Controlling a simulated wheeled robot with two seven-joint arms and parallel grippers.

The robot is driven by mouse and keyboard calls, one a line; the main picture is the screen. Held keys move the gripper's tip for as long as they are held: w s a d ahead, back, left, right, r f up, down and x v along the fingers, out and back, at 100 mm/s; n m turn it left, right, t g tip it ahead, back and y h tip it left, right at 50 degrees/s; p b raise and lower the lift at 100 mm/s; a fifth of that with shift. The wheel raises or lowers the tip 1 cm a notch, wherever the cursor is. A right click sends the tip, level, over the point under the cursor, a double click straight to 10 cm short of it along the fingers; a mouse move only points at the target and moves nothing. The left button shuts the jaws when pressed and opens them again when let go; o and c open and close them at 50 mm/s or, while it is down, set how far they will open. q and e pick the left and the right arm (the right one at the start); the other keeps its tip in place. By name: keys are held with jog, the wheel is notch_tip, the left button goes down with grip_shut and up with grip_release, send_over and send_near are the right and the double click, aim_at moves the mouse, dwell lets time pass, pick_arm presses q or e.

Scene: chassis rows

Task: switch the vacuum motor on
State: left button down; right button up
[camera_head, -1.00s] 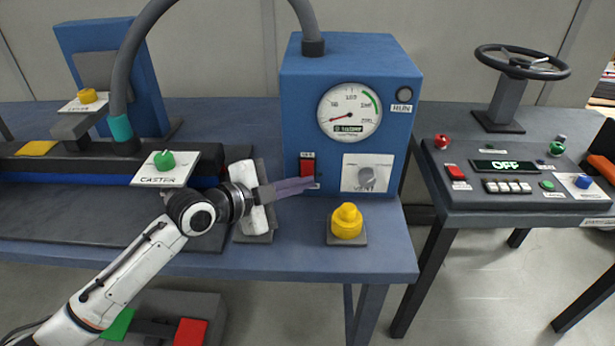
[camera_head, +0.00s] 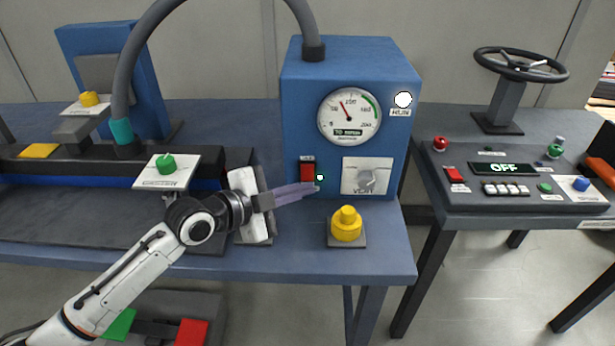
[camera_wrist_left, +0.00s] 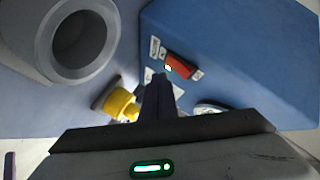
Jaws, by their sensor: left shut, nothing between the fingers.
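The vacuum motor is a blue box (camera_head: 300,110) on the bench in the head view. A red rocker switch (camera_head: 307,172) sits low on the left of its front face, with a small lit green-white light (camera_head: 320,177) beside it. The switch also shows in the left wrist view (camera_wrist_left: 179,66). The round RUN lamp (camera_head: 403,100) is lit white. The gauge (camera_head: 349,115) needle points up, left of centre. My left gripper (camera_head: 312,188) is shut and empty, its fingertips just below the switch; whether they touch the panel I cannot tell. My right gripper is not in view.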

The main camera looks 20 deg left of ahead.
pick_arm(q)
jog(key=s, duration=0.1)
jog(key=p, duration=0.1)
jog(key=s+p, duration=0.1)
jog(key=shift+s+d+r, duration=0.3)
jog(key=shift+s+d, duration=0.05)
jog(key=shift+s+d+p, duration=0.15)
jog(key=shift+s+p, duration=0.25)
jog(key=shift+s, duration=0.1)
jog(key=shift+s+d+p, duration=0.15)
jog(key=shift+s+p, duration=0.25)
jog(key=shift+s, duration=0.1)
jog(key=shift+s+f, duration=0.1)
